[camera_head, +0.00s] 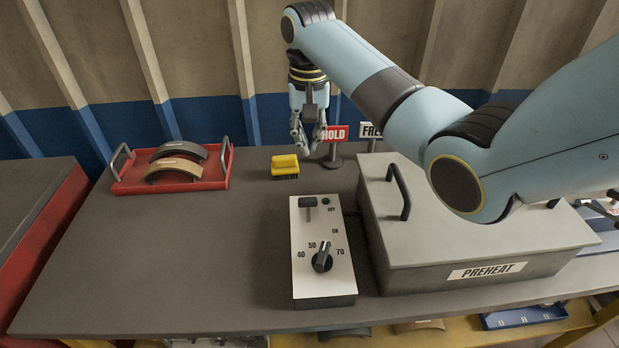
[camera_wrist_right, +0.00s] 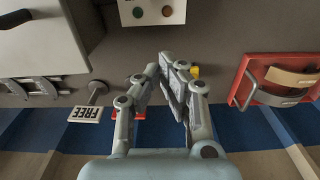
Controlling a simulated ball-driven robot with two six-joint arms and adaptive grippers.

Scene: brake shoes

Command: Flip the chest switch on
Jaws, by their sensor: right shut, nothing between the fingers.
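A control box (camera_head: 322,278) with a pale top stands on the grey table, left of the grey chest (camera_head: 470,245) labelled PREHEAT. Its dark lever switch (camera_head: 308,203) sits at the far end, beside the OFF mark, with the ON mark nearer the dial. A small dark green lamp (camera_head: 326,200) is beside the lever. A black dial (camera_head: 322,258) has 40, 50 and 70 around it. My right gripper (camera_head: 308,150) is shut and empty, above the table's far edge, beyond the box and not touching it. In the wrist view its fingers (camera_wrist_right: 167,62) come together. My left gripper is out of view.
A yellow block (camera_head: 284,166) lies left of my right gripper. HOLD (camera_head: 335,134) and FREE (camera_head: 371,131) signs stand behind. A red tray (camera_head: 140,183) with two curved shoes is at the left. The chest lid has a handle (camera_head: 399,190). The table's front left is clear.

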